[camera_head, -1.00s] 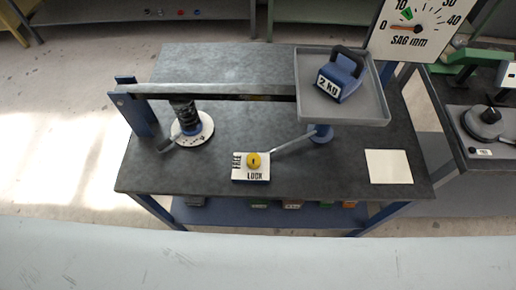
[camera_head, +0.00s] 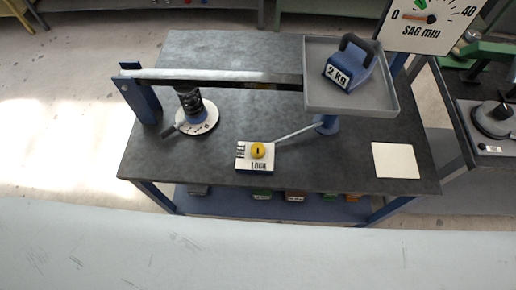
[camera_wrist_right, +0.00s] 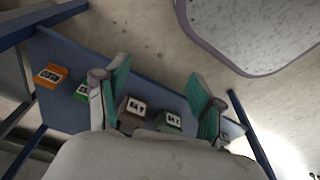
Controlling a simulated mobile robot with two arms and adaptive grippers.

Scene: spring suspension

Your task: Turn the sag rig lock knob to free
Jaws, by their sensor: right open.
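The lock knob (camera_head: 258,150) is a yellow round knob with a short dark mark running roughly front to back. It sits on a white lock plate (camera_head: 243,165) lettered at its left side and along its front, where the larger word reads LOCK. A thin grey rod runs from beside the plate to the blue post under the tray. My right gripper (camera_wrist_right: 160,78) is open and empty in the right wrist view, facing the lower shelf, away from the knob. No gripper shows in the head view, and my left gripper is out of view.
A grey tray (camera_head: 390,105) holds a blue 2 kg weight (camera_head: 350,66). A long beam (camera_head: 215,76) spans above the bench over a black spring (camera_head: 189,103). The sag gauge (camera_head: 425,42) stands at the back right. Several labelled blocks lie on the lower shelf (camera_wrist_right: 75,52).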

